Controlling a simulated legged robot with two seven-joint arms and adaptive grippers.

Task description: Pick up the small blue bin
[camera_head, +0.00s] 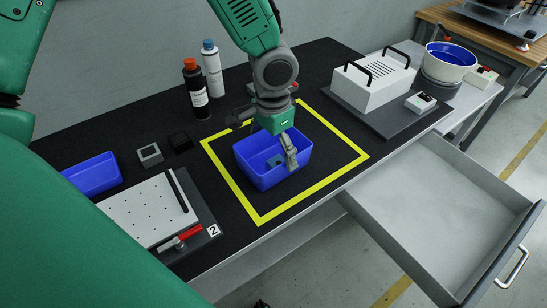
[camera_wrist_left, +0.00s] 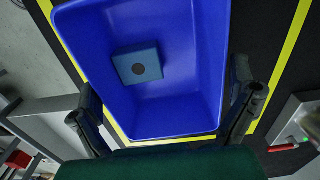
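A blue bin (camera_head: 262,179) stands inside the yellow square on the black table top. It also fills much of the left wrist view (camera_wrist_left: 175,108). A small blue-grey block (camera_wrist_left: 138,65) with a dark round spot lies inside it. My left gripper (camera_head: 265,138) is over the bin's rim with its fingers spread wide. In the left wrist view, the fingers of the gripper (camera_wrist_left: 168,108) show on either side of the bin, and gaps seem to remain between them and its walls. Another blue bin (camera_head: 92,175) stands at the table's left. My right gripper is not in view.
Two bottles (camera_head: 204,78) stand behind the yellow square (camera_head: 245,205). A white perforated plate (camera_head: 147,211) with a red-handled clamp lies at front left. A white box with black handles (camera_head: 372,83) stands at the right. An open drawer (camera_head: 440,215) juts out at front right.

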